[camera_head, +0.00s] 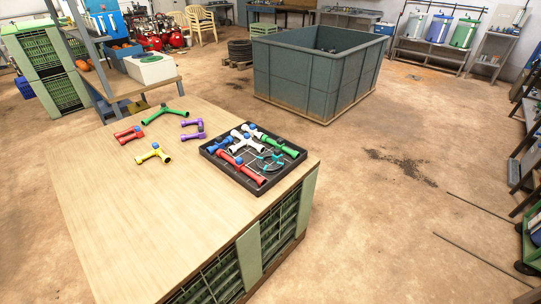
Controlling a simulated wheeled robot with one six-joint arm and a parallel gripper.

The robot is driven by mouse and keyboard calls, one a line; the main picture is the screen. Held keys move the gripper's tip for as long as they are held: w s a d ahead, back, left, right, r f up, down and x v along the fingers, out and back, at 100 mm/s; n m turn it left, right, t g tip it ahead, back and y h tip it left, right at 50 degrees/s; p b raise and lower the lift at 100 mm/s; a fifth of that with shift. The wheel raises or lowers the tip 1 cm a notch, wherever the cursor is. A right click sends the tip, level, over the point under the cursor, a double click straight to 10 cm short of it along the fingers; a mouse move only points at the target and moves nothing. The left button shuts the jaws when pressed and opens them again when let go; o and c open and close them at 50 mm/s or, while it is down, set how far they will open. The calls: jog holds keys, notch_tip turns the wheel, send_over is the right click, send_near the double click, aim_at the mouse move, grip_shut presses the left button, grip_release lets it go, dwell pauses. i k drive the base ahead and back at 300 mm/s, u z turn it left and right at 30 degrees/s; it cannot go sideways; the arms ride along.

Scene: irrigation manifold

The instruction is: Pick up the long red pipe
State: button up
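A long red pipe (249,175) lies diagonally at the near side of a black tray (208,157) on the wooden worktable (150,220). It has a blue part near its middle. A shorter red pipe piece (129,136) lies on the bare tabletop at the left, outside the tray. The tray also holds white pipe pieces (247,145), a green pipe piece (280,147) and a teal ring-shaped part (270,161). My gripper is not in view.
A green pipe piece (165,115), two purple pieces (193,134) and a yellow piece (153,154) lie loose left of the tray. The near tabletop is clear. A large grey bin (305,80) stands beyond the table. Open floor lies to the right.

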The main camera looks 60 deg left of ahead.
aim_at(239, 166)
jog(key=i, duration=1.8)
jog(key=u, duration=3.55)
jog(key=i, duration=1.65)
